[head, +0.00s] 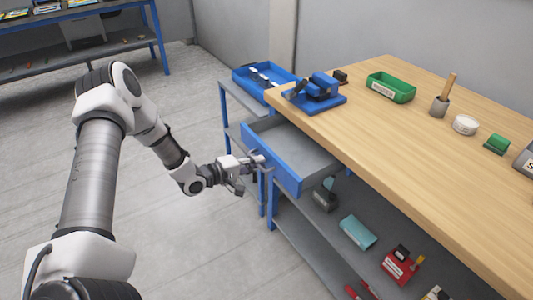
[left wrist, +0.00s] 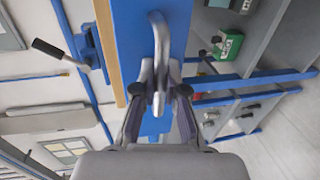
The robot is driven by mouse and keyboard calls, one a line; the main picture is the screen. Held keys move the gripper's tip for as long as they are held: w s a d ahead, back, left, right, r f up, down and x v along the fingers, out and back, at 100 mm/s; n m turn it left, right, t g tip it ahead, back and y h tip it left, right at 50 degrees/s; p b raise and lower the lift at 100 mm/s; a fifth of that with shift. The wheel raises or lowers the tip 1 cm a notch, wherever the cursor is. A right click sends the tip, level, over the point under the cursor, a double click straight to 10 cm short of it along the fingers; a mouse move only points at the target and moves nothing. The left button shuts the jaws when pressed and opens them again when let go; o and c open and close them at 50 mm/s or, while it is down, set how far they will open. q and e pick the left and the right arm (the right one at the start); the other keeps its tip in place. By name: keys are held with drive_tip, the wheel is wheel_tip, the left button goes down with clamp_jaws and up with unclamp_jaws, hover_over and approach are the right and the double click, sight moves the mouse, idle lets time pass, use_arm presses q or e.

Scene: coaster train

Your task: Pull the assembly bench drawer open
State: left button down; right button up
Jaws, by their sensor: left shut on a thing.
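The assembly bench drawer (head: 271,167) has a blue front and grey inside. It stands pulled out from under the wooden bench top (head: 430,150), and the part of its inside that shows looks empty. My left gripper (head: 256,160) is at the drawer front. In the left wrist view, its fingers (left wrist: 160,100) are shut on the grey curved handle (left wrist: 160,50) of the blue drawer front (left wrist: 178,25). My right gripper is in neither view.
A blue press-like tool (head: 318,95), a green bin (head: 391,87) and a white round tin (head: 465,125) stand on the bench. A blue tray (head: 262,80) sits on a side stand. The lower shelf (head: 310,240) holds several tools. Grey floor to the left is clear.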

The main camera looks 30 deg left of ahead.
use_arm(q)
drive_tip(key=f+p+v, duration=0.1)
drive_tip(key=p+v, duration=0.1)
drive_tip(key=v, duration=0.4)
drive_tip(key=shift+s+f+p, duration=0.15)
drive_tip(key=shift+s+p, duration=0.25)
drive_tip(key=shift+a, duration=0.1)
drive_tip(key=c, duration=1.2)
unclamp_jaws()
